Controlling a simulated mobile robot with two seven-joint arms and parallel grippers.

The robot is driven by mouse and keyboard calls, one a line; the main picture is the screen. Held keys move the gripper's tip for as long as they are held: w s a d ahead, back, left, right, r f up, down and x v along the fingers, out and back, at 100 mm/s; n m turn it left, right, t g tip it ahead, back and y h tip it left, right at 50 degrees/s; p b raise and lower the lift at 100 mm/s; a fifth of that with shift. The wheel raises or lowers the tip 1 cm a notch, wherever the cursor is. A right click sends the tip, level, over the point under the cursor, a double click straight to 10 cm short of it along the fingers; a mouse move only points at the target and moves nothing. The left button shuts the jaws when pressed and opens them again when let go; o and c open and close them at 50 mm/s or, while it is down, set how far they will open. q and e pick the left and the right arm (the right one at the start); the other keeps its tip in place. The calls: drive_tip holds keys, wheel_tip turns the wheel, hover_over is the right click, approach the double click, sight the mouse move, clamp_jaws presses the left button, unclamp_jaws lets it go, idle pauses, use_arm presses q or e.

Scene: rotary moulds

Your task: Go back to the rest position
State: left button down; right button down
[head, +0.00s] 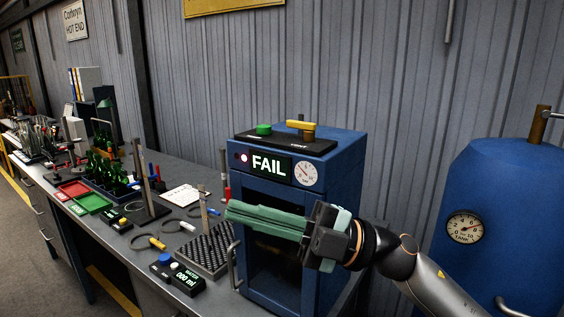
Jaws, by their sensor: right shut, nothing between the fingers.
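My right gripper (264,220) comes in from the lower right with its long green fingers together and nothing between them. It is in front of the blue chamber (334,190) and hides part of the chamber's dark window. The chamber's display (270,166) reads FAIL, with a lit red lamp beside it and a round gauge to its right. A green button (264,129) and a yellow lever (300,125) are on the chamber's top. My left gripper is not in view.
A long workbench (175,260) runs to the left, with a perforated block (204,252), red tray (73,188), green tray (93,203) and rack of green bottles (105,165). A blue tank (505,200) with a gauge stands at right. Floor shows at lower left.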

drive_tip(key=w+d+f+m+t+h, duration=0.2)
drive_tip(key=d+f+m+t+h, duration=0.3)
drive_tip(key=f+m, duration=0.45)
drive_tip(key=w+d+f+m+t+h, duration=0.2)
drive_tip(key=d+f+m+t+h, duration=0.15)
drive_tip(key=f+m+t, duration=0.6)
drive_tip(key=w+d+f+m+t+h, duration=0.2)
drive_tip(key=d+f+m+t+h, duration=0.4)
drive_tip(key=f, duration=0.5)
drive_tip(key=s+d+f+m+g+h, duration=0.2)
drive_tip(key=s+f+g, duration=0.3)
drive_tip(key=s+f, duration=0.5)
drive_tip(key=s+d+f+m+g+h, duration=0.3)
drive_tip(key=s+f, duration=0.7)
drive_tip(key=f, duration=0.5)
drive_tip(key=shift+s+d+m+g, duration=0.15)
drive_tip(key=shift+d+m+g, duration=0.45)
drive_tip(key=shift+g, duration=0.45)
